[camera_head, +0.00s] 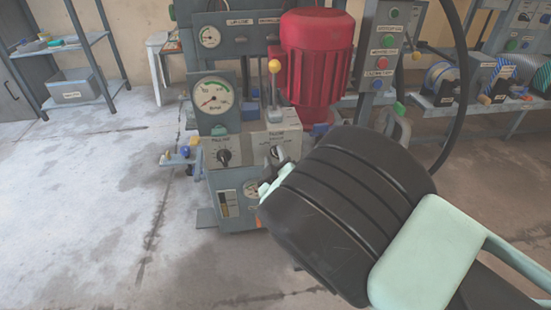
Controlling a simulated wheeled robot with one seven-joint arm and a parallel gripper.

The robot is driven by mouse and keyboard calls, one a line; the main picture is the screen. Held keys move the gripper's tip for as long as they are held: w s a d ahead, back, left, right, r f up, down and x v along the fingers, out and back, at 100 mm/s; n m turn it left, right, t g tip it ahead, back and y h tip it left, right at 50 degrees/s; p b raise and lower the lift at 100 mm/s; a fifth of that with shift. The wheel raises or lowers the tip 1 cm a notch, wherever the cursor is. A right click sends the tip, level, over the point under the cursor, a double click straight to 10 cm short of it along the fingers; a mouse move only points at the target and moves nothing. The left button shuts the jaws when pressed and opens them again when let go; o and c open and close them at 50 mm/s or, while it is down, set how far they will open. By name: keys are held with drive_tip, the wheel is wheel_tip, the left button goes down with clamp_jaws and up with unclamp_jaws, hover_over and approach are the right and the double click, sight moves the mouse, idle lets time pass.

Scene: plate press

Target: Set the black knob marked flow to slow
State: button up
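Two black knobs sit on the pale front panel (240,150) of the press. The left knob (223,157) is in plain view, with its pointer roughly upright. The small print around both is too small to read, so I cannot tell which is marked flow. My gripper (270,178) is just below and in front of the right knob, with mint-green fingertips partly showing. My dark wrist hides most of it, and whether it touches the knob cannot be told.
A round gauge (214,100) and a yellow-topped lever (274,68) stand above the panel, with a red motor (316,62) behind. A button box (385,50) hangs at the right. The floor at left is clear.

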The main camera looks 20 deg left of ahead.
drive_tip(key=p+v, duration=0.6)
drive_tip(key=v, duration=1.1)
drive_tip(key=shift+s, duration=0.2)
